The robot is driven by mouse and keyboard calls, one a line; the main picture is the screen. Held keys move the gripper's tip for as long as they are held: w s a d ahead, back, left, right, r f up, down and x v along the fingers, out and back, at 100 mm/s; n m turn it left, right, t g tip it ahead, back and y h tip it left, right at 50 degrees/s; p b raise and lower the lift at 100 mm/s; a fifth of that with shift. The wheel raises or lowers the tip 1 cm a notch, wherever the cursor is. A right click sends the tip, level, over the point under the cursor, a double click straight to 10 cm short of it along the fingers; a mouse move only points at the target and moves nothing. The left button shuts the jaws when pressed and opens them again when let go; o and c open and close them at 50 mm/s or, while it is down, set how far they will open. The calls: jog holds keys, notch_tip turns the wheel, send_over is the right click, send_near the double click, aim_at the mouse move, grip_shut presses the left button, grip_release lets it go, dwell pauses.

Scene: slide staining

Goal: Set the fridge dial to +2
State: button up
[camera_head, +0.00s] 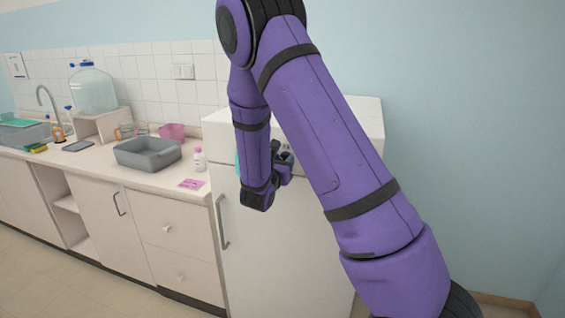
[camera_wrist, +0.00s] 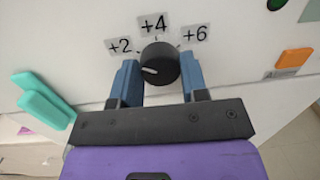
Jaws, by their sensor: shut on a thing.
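The fridge dial (camera_wrist: 161,58) is a round black knob on the white fridge front (camera_head: 270,250). In the wrist view, the labels +2 (camera_wrist: 120,46), +4 (camera_wrist: 154,25) and +6 (camera_wrist: 195,34) stand around its upper side. The white mark on the dial points left, on the +2 side and a little below the +2 label. My gripper (camera_wrist: 159,66) has one blue finger on each side of the dial and is shut on it. In the head view, my gripper (camera_head: 285,160) is at the fridge's upper front, and my arm hides the dial.
A teal handle-like piece (camera_wrist: 42,100) is left of the dial and an orange piece (camera_wrist: 294,59) is to the right. The fridge door has a grey handle (camera_head: 222,222). A counter with a grey basin (camera_head: 147,153), a small bottle (camera_head: 199,160) and a pink card (camera_head: 191,184) stands left.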

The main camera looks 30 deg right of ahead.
jog(key=shift+n, duration=0.3)
jog(key=o, duration=0.9)
jog(key=v, duration=1.1)
jog(key=shift+f, duration=0.1)
jog(key=shift+d, duration=0.1)
